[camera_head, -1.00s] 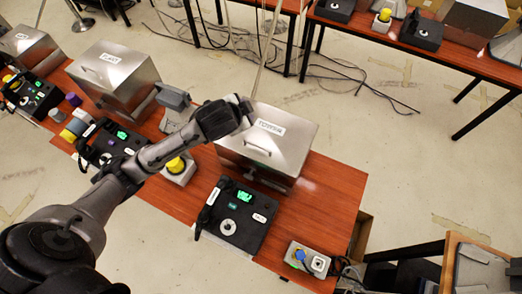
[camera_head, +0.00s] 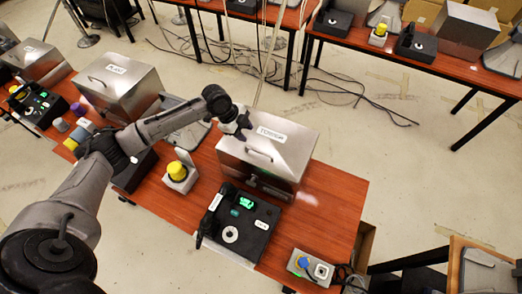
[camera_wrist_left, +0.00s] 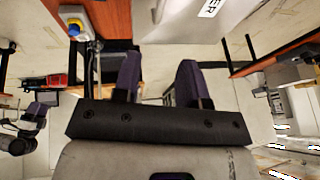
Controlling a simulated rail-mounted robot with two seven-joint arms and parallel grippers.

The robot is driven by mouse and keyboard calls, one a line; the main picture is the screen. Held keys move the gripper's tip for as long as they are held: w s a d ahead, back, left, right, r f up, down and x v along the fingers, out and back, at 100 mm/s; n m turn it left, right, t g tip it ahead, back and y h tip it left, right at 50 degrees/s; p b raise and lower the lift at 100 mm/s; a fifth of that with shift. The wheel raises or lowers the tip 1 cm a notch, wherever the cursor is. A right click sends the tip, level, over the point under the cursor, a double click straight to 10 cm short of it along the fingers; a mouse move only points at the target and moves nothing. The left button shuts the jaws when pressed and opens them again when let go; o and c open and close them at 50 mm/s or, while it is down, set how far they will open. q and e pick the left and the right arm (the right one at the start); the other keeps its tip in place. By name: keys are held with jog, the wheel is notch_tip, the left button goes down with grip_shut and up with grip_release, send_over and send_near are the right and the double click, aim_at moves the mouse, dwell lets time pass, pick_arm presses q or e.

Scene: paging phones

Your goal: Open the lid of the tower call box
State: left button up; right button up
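The tower call box (camera_head: 287,165) is a silver metal box with a white TOWER label and a lid handle (camera_head: 258,155) near its front. Its lid is shut. My left gripper (camera_head: 240,127) is at the box's upper left edge, close to the label; I cannot tell whether it touches. In the left wrist view the two dark fingers (camera_wrist_left: 158,77) stand apart with nothing between them. Part of the silver box (camera_wrist_left: 180,22) shows beyond them with its label cut off. My right gripper is not in the head view.
A black phone (camera_head: 238,222) lies in front of the box. A yellow-topped device (camera_head: 178,172) stands to its left and a grey device with a blue knob (camera_head: 313,267) to its front right. The PLANT box (camera_head: 120,88) is further left. Cables lie on the floor behind.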

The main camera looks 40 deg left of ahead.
aim_at(262, 152)
pick_arm(q)
jog(key=p+x, duration=0.1)
jog(key=x, duration=1.1)
jog(key=shift+r+p, duration=0.1)
jog(key=shift+p, duration=0.25)
jog(key=shift+x, duration=0.85)
jog(key=c, duration=0.5)
grip_shut()
